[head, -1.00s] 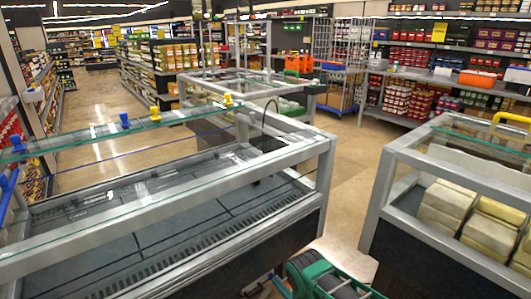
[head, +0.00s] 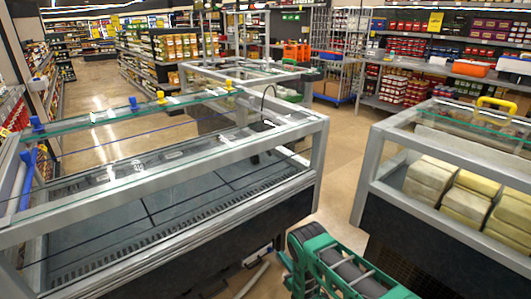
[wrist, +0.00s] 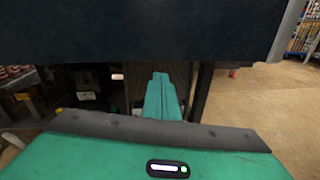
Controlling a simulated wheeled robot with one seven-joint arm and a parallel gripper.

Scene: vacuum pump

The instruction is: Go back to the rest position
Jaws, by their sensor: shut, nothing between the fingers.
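My gripper (wrist: 160,78) shows in the wrist view as two narrow green fingers closed together, with nothing held. It points into a dark space under a large dark panel. Small machine parts (wrist: 90,95) in that space, left of the fingers, are too dim to identify. In the head view, my green and black arm is at the bottom centre, low beside the open freezer case (head: 318,150). My fingertips cannot be made out there. I cannot pick out a vacuum pump with certainty in either view.
A second glass-topped case (head: 365,185) holding pale blocks (head: 465,200) stands close on the right. A narrow floor gap (head: 340,185) lies between the cases. A pale hose or rod (head: 254,281) lies low beside the freezer. Stocked shelves (head: 410,85) line the back.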

